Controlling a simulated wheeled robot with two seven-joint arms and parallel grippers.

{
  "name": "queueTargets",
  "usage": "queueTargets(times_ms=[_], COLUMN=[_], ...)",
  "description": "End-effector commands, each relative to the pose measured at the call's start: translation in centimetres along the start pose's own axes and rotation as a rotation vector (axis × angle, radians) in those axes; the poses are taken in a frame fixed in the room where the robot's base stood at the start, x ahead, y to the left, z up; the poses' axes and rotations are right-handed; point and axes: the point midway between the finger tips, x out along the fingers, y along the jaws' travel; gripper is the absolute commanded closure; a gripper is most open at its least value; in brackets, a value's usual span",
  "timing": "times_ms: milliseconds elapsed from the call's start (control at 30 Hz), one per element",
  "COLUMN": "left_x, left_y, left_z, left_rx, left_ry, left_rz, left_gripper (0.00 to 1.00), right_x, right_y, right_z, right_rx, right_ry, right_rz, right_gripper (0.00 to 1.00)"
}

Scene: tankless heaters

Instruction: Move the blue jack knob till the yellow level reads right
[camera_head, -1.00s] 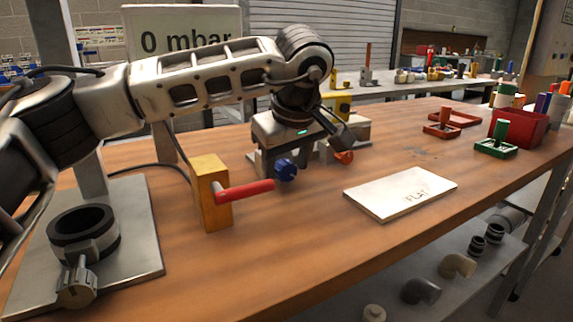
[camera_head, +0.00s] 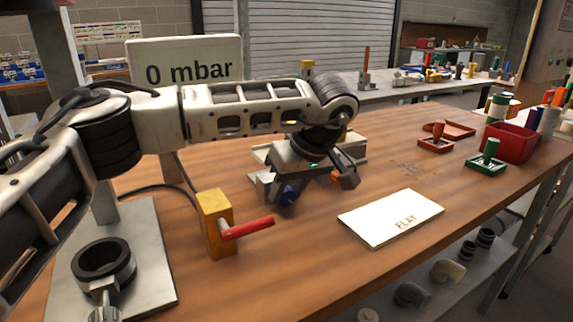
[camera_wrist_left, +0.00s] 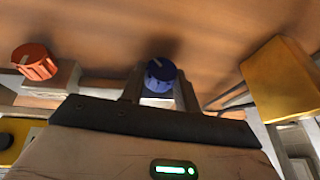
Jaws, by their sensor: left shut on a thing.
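The blue jack knob (camera_head: 289,196) is at the front of a grey metal fixture on the bench. My left gripper (camera_head: 284,188) is shut on it from above. In the left wrist view, the blue knob (camera_wrist_left: 160,78) sits between the two fingers of my left gripper (camera_wrist_left: 159,88). An orange knob (camera_head: 337,176) is to its right; it also shows in the left wrist view (camera_wrist_left: 36,61). The yellow level is mostly hidden behind my arm; a yellow part with a dark spot (camera_wrist_left: 10,141) shows at the left wrist view's edge. Its reading cannot be seen. My right gripper is out of view.
A yellow block (camera_head: 214,225) with a red handle stands left of the knob. A white card reading FLAT (camera_head: 391,218) lies to the right. A "0 mbar" display (camera_head: 186,70) stands behind my arm. A red bin (camera_head: 510,142) is at the far right.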

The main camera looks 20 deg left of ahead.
Motion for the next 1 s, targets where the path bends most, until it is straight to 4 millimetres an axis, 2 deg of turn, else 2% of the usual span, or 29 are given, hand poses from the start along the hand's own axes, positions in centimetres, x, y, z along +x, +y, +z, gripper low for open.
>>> queueTargets(times_ms=[33,200,367,700,733,800,1000], left_x=[-1.0,-0.7,-0.2,0.0,0.0,0.0,0.0], left_y=[0.0,0.3,0.3,0.4,0.4,0.4,0.4], left_z=[-0.3,-0.2,-0.1,0.0,0.0,0.0,0.0], left_rx=[0.014,0.062,0.087,0.090,0.090,0.090,0.091], left_ry=[0.001,0.008,0.012,0.013,0.013,0.013,0.012], left_rz=[-0.038,-0.154,-0.213,-0.218,-0.218,-0.218,-0.218], left_gripper=[0.91,0.91,0.91,0.91,0.60,0.47,0.47], right_x=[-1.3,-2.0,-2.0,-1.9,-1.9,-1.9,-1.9], right_y=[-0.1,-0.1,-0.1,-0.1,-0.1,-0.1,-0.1], right_z=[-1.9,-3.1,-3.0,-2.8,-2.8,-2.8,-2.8], right_rx=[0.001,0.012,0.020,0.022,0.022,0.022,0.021], right_ry=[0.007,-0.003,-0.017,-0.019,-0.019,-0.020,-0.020], right_rz=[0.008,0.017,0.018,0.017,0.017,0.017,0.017], right_gripper=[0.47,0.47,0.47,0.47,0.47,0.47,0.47])
